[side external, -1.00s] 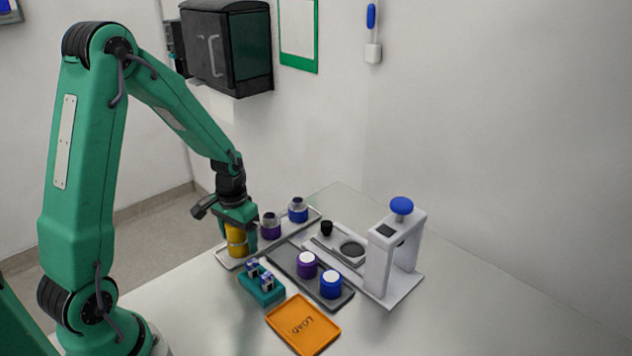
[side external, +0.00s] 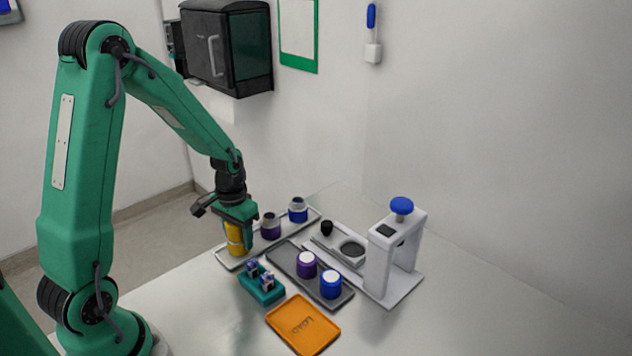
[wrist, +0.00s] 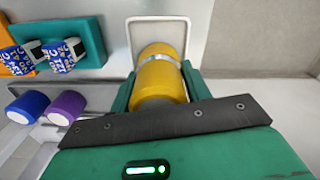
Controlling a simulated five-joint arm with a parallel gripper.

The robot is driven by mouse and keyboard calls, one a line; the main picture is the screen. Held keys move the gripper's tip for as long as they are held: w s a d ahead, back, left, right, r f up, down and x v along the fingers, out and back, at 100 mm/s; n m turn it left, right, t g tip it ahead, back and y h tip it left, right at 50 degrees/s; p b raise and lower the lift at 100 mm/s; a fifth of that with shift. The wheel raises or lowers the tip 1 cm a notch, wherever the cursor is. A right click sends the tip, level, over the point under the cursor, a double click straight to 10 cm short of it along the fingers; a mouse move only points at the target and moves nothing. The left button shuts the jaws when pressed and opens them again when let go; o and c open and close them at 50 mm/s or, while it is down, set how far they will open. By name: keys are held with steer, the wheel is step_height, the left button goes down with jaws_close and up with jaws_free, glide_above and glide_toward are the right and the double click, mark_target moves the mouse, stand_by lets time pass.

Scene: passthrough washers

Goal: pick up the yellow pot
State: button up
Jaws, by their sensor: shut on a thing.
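The yellow pot (side external: 236,240) is at the near left end of a pale tray (side external: 228,262). My gripper (side external: 237,232) is around its upper part, shut on it. In the wrist view the yellow pot (wrist: 160,80) shows a pale metallic band and sits between my gripper's green fingers (wrist: 160,92). The pot looks roughly upright. Its top is hidden by the gripper in the side view. I cannot tell whether its base touches the tray.
A purple pot (side external: 270,228) and a blue pot (side external: 298,211) stand along the same tray. A dark tray (side external: 285,262) holds purple and blue lidded pots. A teal block (side external: 262,290), an orange LOAD tray (side external: 303,325) and a white press (side external: 382,262) stand nearby. The front right table is clear.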

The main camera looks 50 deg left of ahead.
steer(key=shift+r, duration=1.85)
steer(key=s+d+r, duration=0.2)
steer(key=d+r, duration=0.5)
steer(key=d, duration=0.4)
steer(key=shift+d, duration=0.25)
steer(key=shift+w, duration=0.1)
steer(key=w+d, duration=0.4)
steer(key=w, duration=0.6)
steer(key=w+d, duration=0.4)
steer(key=w, duration=0.7)
steer(key=shift+d, duration=0.15)
steer(key=shift+s+f, duration=0.1)
steer(key=shift+f, duration=2.25)
steer(key=shift+f, duration=1.6)
